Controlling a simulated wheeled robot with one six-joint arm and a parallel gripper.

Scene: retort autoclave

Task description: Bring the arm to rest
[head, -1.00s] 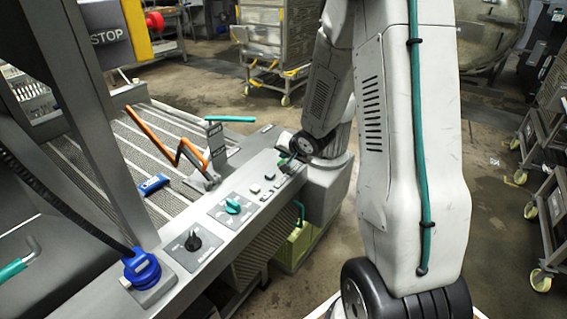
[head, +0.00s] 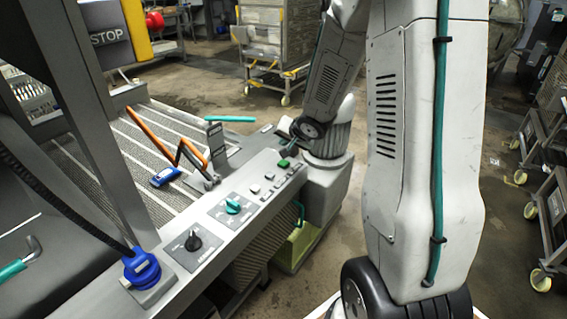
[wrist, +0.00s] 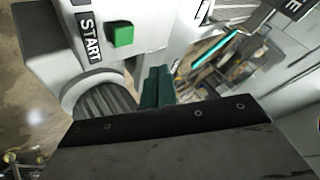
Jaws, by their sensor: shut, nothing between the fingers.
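My gripper shows in the wrist view with its two dark green fingers (wrist: 157,86) together and nothing between them. The fingers are near the green button (wrist: 122,34) beside the START label (wrist: 88,36), and appear apart from it. In the head view the green button (head: 283,164) sits on the grey control panel (head: 215,235). My arm reaches down behind its own large white link to the panel's far end, with the wrist just above and right of the button. The fingers are small and hard to make out there.
The panel carries a teal knob (head: 232,206), a black knob (head: 193,241) and a blue connector (head: 141,268). A blue object (head: 165,176) lies on the slatted bed. Wheeled racks (head: 545,185) stand right; open floor lies between.

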